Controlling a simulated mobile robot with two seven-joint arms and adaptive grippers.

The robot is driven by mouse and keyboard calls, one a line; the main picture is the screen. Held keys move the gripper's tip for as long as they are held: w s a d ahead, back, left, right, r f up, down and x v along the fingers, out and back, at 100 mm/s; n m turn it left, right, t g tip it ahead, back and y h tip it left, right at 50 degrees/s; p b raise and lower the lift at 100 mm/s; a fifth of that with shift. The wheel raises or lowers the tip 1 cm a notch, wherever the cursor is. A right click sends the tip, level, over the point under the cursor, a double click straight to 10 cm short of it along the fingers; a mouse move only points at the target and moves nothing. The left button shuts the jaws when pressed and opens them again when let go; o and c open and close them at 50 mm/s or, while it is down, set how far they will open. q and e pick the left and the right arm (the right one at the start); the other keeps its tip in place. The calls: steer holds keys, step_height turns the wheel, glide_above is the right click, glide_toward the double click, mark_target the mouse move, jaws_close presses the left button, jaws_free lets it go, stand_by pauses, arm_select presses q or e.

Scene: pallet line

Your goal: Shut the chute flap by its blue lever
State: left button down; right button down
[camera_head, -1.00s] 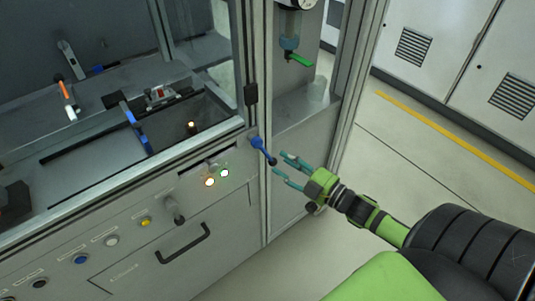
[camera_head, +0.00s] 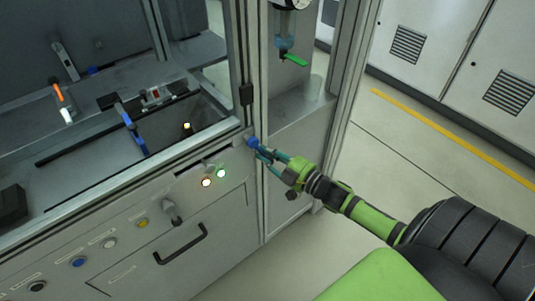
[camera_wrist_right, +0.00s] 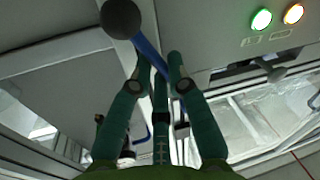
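The blue lever (camera_head: 253,142) sticks out from the corner of the machine's front panel. In the right wrist view its blue rod (camera_wrist_right: 150,52) slants down to the right from a dark round knob (camera_wrist_right: 121,19). My right gripper (camera_head: 262,154) is at the lever. Inside the machine, a blue bar (camera_head: 132,128) lies beside a dark opening; I cannot tell for sure which part is the flap. My left gripper is not in view.
A metal frame post (camera_head: 255,80) rises just behind the lever. Lit buttons (camera_head: 221,173) and a black drawer handle (camera_head: 182,245) are on the front panel. A green-handled valve (camera_head: 294,59) hangs above. The floor on the right is free.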

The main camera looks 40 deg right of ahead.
steer(key=a+m, duration=0.1)
steer(key=m, duration=0.1)
steer(key=a+f+m+t+p, duration=0.1)
steer(key=a+m, duration=0.1)
steer(key=m, duration=0.1)
steer(key=shift+s, duration=0.15)
steer(key=a+m, duration=0.1)
steer(key=m, duration=0.1)
steer(key=shift+a+m+t, duration=0.2)
steer(key=shift+m+t, duration=0.1)
steer(key=shift+s+a+r+m+h+p, duration=0.15)
steer(key=shift+a+m+h+p, duration=0.2)
steer(key=shift+m, duration=0.45)
steer(key=shift+w+a+r+m+h+p, duration=0.15)
steer(key=shift+a+m, duration=0.3)
steer(key=shift+m, duration=0.35)
steer(key=shift+s+t, duration=0.1)
steer(key=shift+t, duration=0.3)
steer(key=c, duration=1.2)
jaws_free()
